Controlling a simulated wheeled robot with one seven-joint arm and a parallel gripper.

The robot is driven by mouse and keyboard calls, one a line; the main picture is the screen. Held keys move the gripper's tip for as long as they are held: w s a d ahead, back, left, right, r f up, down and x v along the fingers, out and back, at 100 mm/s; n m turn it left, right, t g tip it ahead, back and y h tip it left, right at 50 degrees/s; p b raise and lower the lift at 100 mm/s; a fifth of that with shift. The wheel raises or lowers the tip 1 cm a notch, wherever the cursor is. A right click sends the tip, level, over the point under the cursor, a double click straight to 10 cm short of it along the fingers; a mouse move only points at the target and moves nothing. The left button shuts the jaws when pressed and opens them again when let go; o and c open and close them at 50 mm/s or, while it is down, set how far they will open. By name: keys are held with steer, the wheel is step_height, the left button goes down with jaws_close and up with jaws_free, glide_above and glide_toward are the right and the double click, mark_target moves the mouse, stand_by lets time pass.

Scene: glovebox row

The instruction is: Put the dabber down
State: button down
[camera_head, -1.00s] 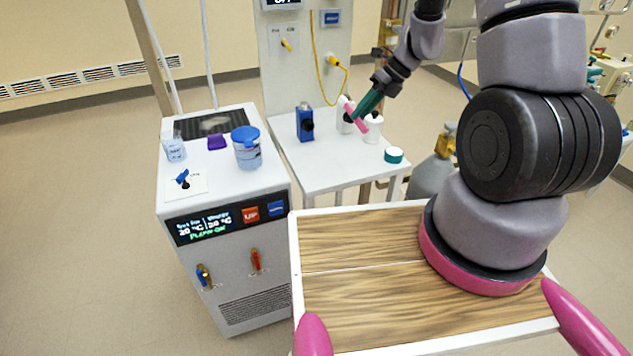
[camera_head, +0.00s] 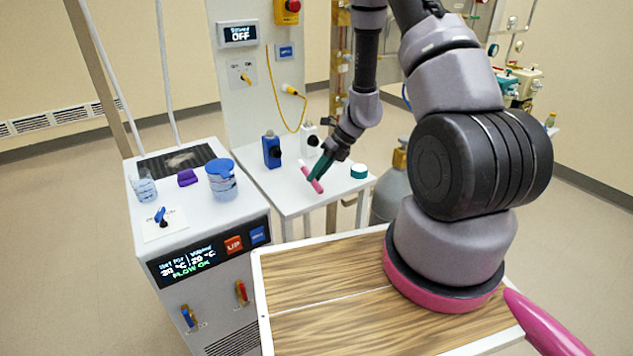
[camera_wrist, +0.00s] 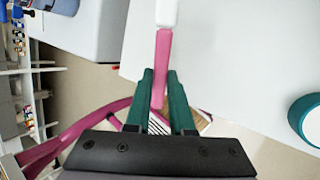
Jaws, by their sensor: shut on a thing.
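The dabber, a slim pink stick (camera_head: 311,179), is held in my gripper (camera_head: 320,165) over the right part of the small white table (camera_head: 287,187). In the wrist view the green fingers of my gripper (camera_wrist: 160,85) are closed on the pink dabber (camera_wrist: 162,62). A white piece shows at its far end and runs out of the top of the frame. The dabber points over the pale tabletop (camera_wrist: 225,60). I cannot tell whether it touches the table.
A blue bottle (camera_head: 271,152) and a white bottle (camera_head: 309,141) stand at the table's back. A chiller (camera_head: 205,215) adjoins on the left. The table's front left is clear.

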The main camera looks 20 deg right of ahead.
steer(key=shift+f, duration=1.2)
steer(key=shift+f, duration=0.15)
steer(key=c, duration=0.8)
jaws_free()
